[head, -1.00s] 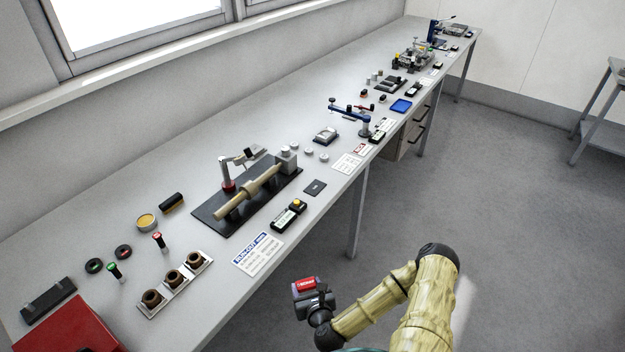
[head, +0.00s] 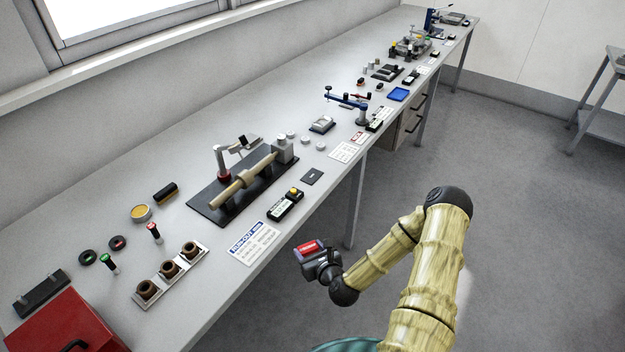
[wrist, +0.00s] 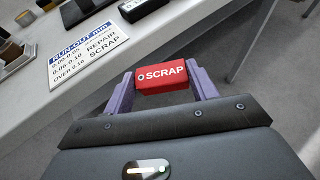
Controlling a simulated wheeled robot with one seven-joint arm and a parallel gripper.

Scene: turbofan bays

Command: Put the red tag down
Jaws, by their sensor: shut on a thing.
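The red tag (wrist: 163,77), a small block with the word SCRAP in white, is held between the two fingers of my gripper (wrist: 163,86) in the wrist view. In the head view the red tag (head: 309,247) sits at the end of my gripper (head: 316,256), off the front edge of the bench (head: 218,315). The gripper is shut on it, and nothing touches it from below. The run-out card (wrist: 88,52) lies on the bench to the left of the tag in the wrist view.
In the head view a dark gauge box with a yellow button (head: 285,204) and a small black plate (head: 312,177) lie near the front edge. A rack with three brown bushings (head: 170,273) and a red box (head: 62,335) stand at the left. A shaft fixture (head: 240,185) stands behind.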

